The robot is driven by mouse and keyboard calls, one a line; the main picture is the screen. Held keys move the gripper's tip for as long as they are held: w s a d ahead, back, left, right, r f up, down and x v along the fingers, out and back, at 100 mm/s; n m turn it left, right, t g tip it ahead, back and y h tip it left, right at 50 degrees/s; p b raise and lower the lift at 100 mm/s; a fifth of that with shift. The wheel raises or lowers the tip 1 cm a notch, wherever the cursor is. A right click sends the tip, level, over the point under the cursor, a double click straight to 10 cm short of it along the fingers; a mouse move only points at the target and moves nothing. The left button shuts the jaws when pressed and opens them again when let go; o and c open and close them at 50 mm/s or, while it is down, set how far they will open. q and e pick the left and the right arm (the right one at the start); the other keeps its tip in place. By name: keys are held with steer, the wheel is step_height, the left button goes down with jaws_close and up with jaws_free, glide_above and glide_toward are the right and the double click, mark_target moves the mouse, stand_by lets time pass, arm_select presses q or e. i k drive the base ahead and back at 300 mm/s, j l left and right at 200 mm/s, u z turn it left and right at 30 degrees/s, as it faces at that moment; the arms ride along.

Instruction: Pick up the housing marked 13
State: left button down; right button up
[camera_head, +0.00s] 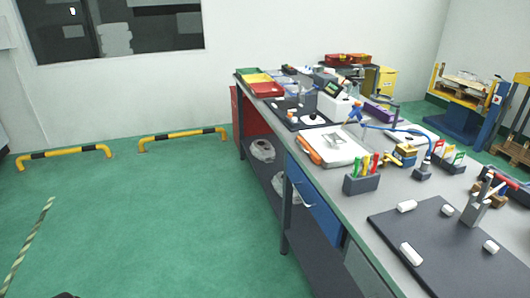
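No marking 13 can be read on anything in the head view. A grey, rounded cast-looking part (262,151) sits on the lower shelf of the workbench, near its far end. A second grey part (279,184) is on the shelf nearer to me, partly hidden by the bench leg and the drawer. A small metallic piece (334,139) lies on a white board on the bench top. I cannot tell which, if any, is the housing marked 13. Neither of my grippers is in view.
The workbench (352,204) runs along the right, crowded with tools, bins and a dark mat (440,240) bearing small white blocks. Low yellow-black barriers (63,152) (183,135) stand by the back wall. Green floor (150,220) to the left is clear.

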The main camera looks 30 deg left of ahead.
mark_target(263, 150)
steer(key=i+j+u, duration=1.3)
steer(key=i+u, duration=0.35)
steer(key=i, duration=1.05)
steer(key=i+j, duration=0.1)
steer(key=i, duration=1)
